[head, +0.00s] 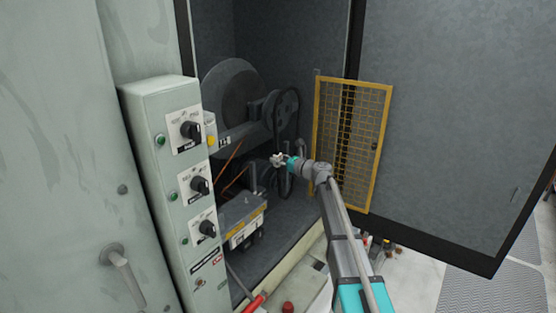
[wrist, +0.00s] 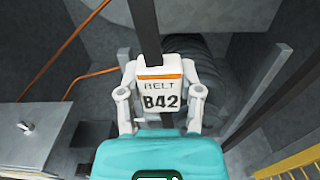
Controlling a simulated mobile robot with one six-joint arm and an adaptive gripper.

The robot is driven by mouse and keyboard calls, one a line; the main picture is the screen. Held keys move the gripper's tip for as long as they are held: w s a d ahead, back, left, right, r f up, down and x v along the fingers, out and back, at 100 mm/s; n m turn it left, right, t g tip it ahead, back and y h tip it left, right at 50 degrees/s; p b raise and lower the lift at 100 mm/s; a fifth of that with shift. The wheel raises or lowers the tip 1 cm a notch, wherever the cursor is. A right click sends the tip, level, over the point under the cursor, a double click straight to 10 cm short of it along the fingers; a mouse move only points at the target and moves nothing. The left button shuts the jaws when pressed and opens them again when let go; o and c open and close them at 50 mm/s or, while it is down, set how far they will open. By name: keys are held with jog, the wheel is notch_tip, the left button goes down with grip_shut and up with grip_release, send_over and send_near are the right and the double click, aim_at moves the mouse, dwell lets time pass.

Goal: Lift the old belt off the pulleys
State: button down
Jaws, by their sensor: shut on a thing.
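My gripper (head: 278,159) is inside the open cabinet, in front of and below the pulleys. In the wrist view, my gripper (wrist: 160,88) is shut on a black belt (wrist: 147,30) at its white tag (wrist: 160,84), which has an orange stripe and reads "BELT B42". The belt runs up from the tag out of the picture. In the head view a large dark wheel (head: 232,92) and a smaller pulley (head: 287,107) are at the back. A thin black loop (head: 275,121) shows by the smaller pulley; whether it sits in the grooves I cannot tell.
A yellow mesh guard (head: 352,140) stands to the right of my gripper, by the open door (head: 450,120). A switch panel (head: 180,180) is at the left. A metal box (head: 242,217) is on the cabinet floor. Orange lines (wrist: 68,47) run near the belt.

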jog(key=shift+s+d, duration=0.2)
jog(key=shift+d, duration=0.1)
jog(key=shift+s+d+r, duration=0.1)
jog(key=shift+s+d, duration=0.3)
jog(key=shift+d, duration=0.15)
jog(key=shift+s+d, duration=0.45)
jog(key=shift+d, duration=0.1)
jog(key=shift+v, duration=1.05)
jog(key=shift+s+d+r+p, duration=0.15)
jog(key=shift+s+d+p, duration=0.05)
jog(key=shift+d+p, duration=0.1)
jog(key=shift+v, duration=1)
jog(key=shift+s+d+r, duration=0.15)
jog(key=shift+s+d, duration=0.25)
jog(key=shift+d, duration=0.15)
jog(key=shift+v, duration=0.75)
jog(key=shift+s+d+r, duration=0.1)
jog(key=shift+s+d, duration=0.3)
jog(key=shift+d, duration=0.15)
